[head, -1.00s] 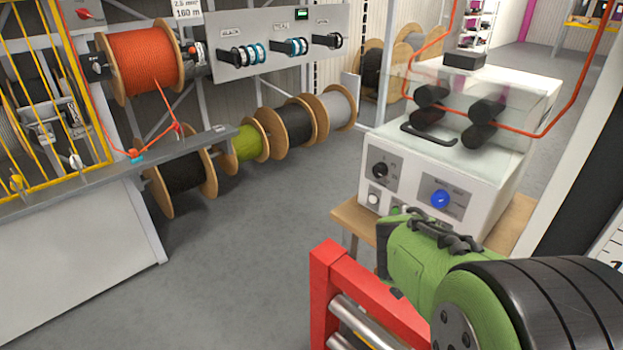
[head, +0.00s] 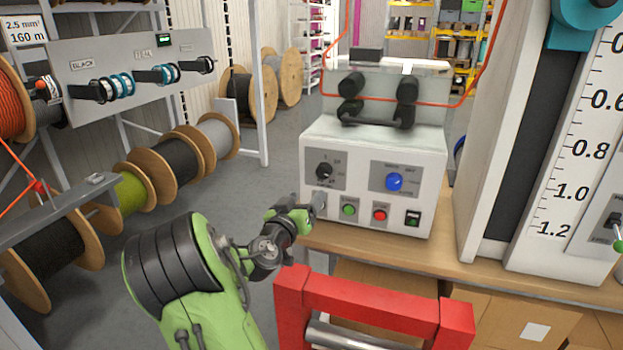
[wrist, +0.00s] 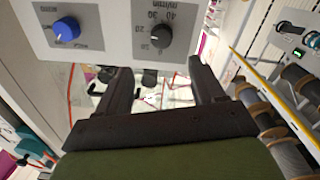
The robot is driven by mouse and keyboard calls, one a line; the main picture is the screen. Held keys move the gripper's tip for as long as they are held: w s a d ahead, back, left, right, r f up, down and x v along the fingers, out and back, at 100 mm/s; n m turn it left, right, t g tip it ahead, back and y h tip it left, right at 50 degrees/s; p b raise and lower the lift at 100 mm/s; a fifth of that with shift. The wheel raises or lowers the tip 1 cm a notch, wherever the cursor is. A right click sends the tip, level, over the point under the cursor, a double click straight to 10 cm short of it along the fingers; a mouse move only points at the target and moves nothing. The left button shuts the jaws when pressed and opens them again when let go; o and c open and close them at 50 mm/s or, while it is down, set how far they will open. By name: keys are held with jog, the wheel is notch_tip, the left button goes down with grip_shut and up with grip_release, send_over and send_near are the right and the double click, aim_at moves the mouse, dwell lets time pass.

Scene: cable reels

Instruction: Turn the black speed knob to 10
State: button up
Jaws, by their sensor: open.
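The black speed knob (head: 324,170) is on the left of the white machine's front panel (head: 360,158). In the wrist view the knob (wrist: 159,39) shows with a ring of numbers, 10 to 40, upside down. I cannot read its pointer setting clearly. My gripper (head: 317,203) is in front of the panel, below and left of the knob in the head view. In the wrist view my gripper (wrist: 158,75) has its two dark fingers spread wide, the knob beyond them and roughly between them. Nothing is between the fingers.
A blue knob (head: 394,182) is right of the black one. A green button (head: 348,209), a red button (head: 380,214) and a black switch (head: 412,218) are below. The machine stands on a wooden table (head: 470,268). A red frame (head: 370,300) is in front.

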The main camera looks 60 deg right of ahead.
aim_at(323, 175)
jog(key=d, duration=0.4)
jog(key=w+d, duration=0.1)
jog(key=d, duration=0.3)
jog(key=d+p, duration=0.1)
jog(key=d, duration=0.3)
jog(key=shift+w+d, duration=0.15)
jog(key=shift+w, duration=0.15)
jog(key=c, duration=1.1)
jog(key=shift+o, duration=0.2)
jog(key=shift+n, duration=0.4)
jog(key=n, duration=0.4)
jog(key=n+p, duration=0.1)
jog(key=n, duration=0.4)
jog(key=shift+s+p, duration=0.1)
jog(key=shift+p, duration=0.25)
